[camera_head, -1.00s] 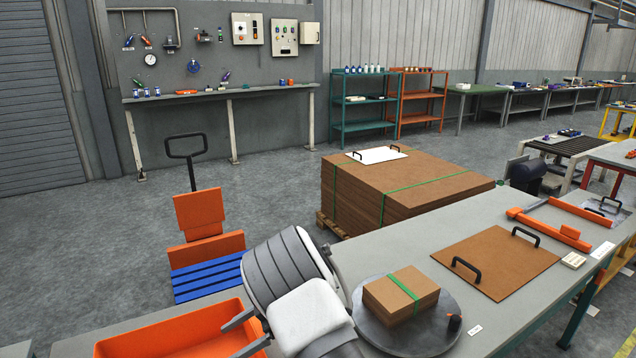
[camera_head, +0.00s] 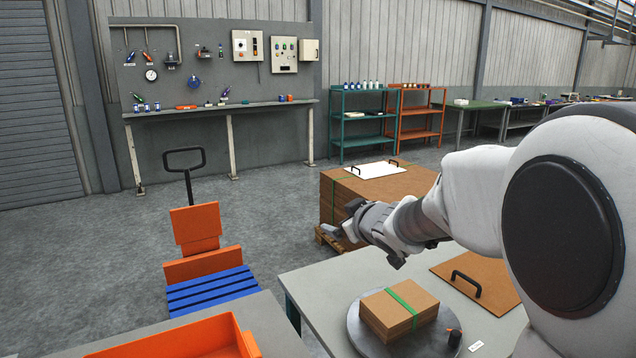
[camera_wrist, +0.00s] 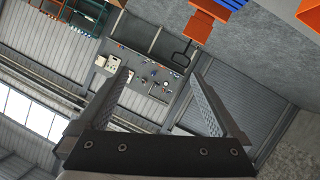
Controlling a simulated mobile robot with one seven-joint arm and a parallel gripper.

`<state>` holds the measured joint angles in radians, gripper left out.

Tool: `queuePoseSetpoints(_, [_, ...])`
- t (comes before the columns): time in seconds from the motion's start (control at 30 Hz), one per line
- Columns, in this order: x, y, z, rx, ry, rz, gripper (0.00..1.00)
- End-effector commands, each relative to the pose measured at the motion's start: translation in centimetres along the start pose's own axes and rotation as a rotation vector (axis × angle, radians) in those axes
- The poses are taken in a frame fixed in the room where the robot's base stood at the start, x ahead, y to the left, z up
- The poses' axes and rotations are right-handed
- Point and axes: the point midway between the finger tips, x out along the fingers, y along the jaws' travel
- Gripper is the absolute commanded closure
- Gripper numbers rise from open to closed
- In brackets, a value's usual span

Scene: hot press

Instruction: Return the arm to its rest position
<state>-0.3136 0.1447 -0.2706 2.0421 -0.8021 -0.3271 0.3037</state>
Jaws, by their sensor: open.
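My gripper (camera_head: 338,229) is at the end of my white arm, raised above the grey table (camera_head: 308,285) in the head view. The arm reaches in from the right and points left. In the wrist view my gripper (camera_wrist: 163,92) shows two fingers spread wide apart with nothing between them. The wrist view is tilted and shows the back wall and part of the roof beyond the fingers.
A strapped stack of brown boards (camera_head: 399,308) sits on a round grey plate (camera_head: 362,335) below my arm. An orange bin (camera_head: 180,340) is at the lower left.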

Motion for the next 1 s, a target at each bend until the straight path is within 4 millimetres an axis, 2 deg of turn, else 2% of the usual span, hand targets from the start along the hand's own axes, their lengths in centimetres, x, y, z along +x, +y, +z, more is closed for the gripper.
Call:
queuePoseSetpoints(0.03, [-2.0,1.3,0.5,0.040,-0.032,0.046,0.00])
queuePoseSetpoints(0.17, [-7.0,3.2,2.8,0.143,-0.147,0.136,0.00])
queuePoseSetpoints(0.27, [-11.0,3.5,4.9,0.223,-0.239,0.180,0.00])
queuePoseSetpoints(0.37, [-15.0,2.9,7.1,0.301,-0.332,0.203,0.00])
queuePoseSetpoints(0.47, [-18.9,1.3,9.4,0.376,-0.424,0.204,0.00])
queuePoseSetpoints(0.6, [-24.2,-2.1,12.6,0.469,-0.549,0.176,0.00])
queuePoseSetpoints(0.7, [-27.3,-4.9,14.4,0.522,-0.623,0.142,0.00])
queuePoseSetpoints(0.83, [-30.0,-7.8,16.0,0.567,-0.693,0.098,0.00])
queuePoseSetpoints(1.0, [-31.5,-9.6,16.9,0.591,-0.734,0.067,0.00])
